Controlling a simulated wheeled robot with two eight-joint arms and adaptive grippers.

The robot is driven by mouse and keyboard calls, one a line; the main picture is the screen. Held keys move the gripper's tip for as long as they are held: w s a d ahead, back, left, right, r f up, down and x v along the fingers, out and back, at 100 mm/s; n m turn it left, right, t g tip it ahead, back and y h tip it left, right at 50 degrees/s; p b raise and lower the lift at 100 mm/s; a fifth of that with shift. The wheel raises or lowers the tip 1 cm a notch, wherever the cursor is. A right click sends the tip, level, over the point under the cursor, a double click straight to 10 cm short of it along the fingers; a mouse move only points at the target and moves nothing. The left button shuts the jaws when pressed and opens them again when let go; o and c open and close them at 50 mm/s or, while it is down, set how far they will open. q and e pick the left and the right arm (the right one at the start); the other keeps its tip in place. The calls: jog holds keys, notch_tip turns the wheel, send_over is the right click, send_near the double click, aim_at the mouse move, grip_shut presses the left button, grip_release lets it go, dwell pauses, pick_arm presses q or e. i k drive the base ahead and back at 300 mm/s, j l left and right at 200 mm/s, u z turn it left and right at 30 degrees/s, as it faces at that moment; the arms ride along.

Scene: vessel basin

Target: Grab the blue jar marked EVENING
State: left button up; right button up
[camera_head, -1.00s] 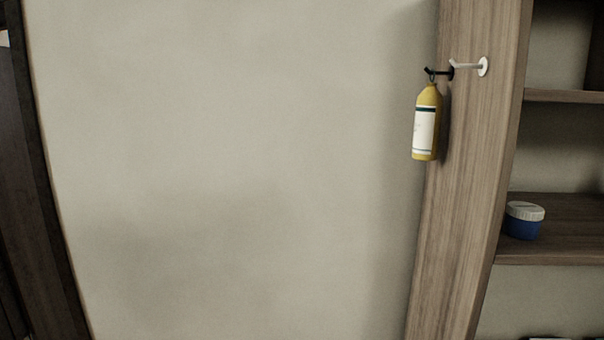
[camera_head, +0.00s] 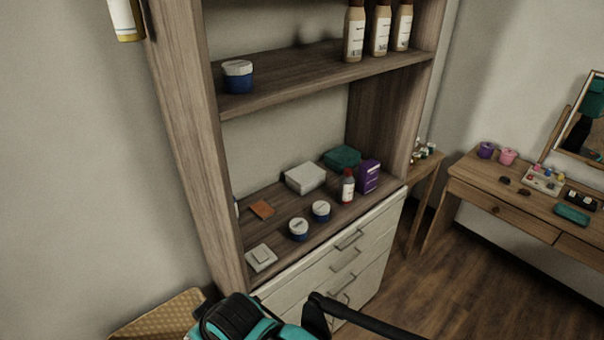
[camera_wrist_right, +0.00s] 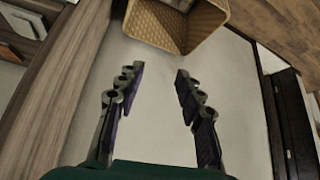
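One jar (camera_head: 238,78) stands at the left end of the upper shelf. Two more, a left jar (camera_head: 298,230) and a right jar (camera_head: 321,212), stand near the front of the lower shelf. Their markings are too small to read, so I cannot tell which says EVENING. My right gripper (camera_wrist_right: 157,73) is open and empty in the right wrist view, facing a woven basket and a pale wall, with no jar between its fingers. My left gripper is not in view.
The lower shelf (camera_head: 345,214) also holds a white box (camera_head: 305,178), a red-capped bottle (camera_head: 347,187), a purple box (camera_head: 368,176) and a white switch-like block (camera_head: 261,257). A wooden post (camera_head: 190,130) bounds the left side. A woven basket (camera_wrist_right: 158,25) stands below. A dressing table is at right.

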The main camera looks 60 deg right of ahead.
aim_at(321, 209)
jog(key=l+z, duration=0.15)
jog(key=z, duration=1.8)
jog(key=i+l+u, duration=0.1)
jog(key=i+l, duration=0.15)
jog(key=i+l+u, duration=0.1)
jog(key=l, duration=0.3)
jog(key=i+l+u, duration=0.1)
jog(key=i+l, duration=0.25)
jog(key=i+l+u, duration=0.1)
jog(key=l, duration=0.25)
jog(key=i+l+u, duration=0.1)
jog(key=i+l, duration=0.2)
jog(key=i+l+u, duration=0.1)
jog(key=l, duration=0.4)
jog(key=i, duration=0.05)
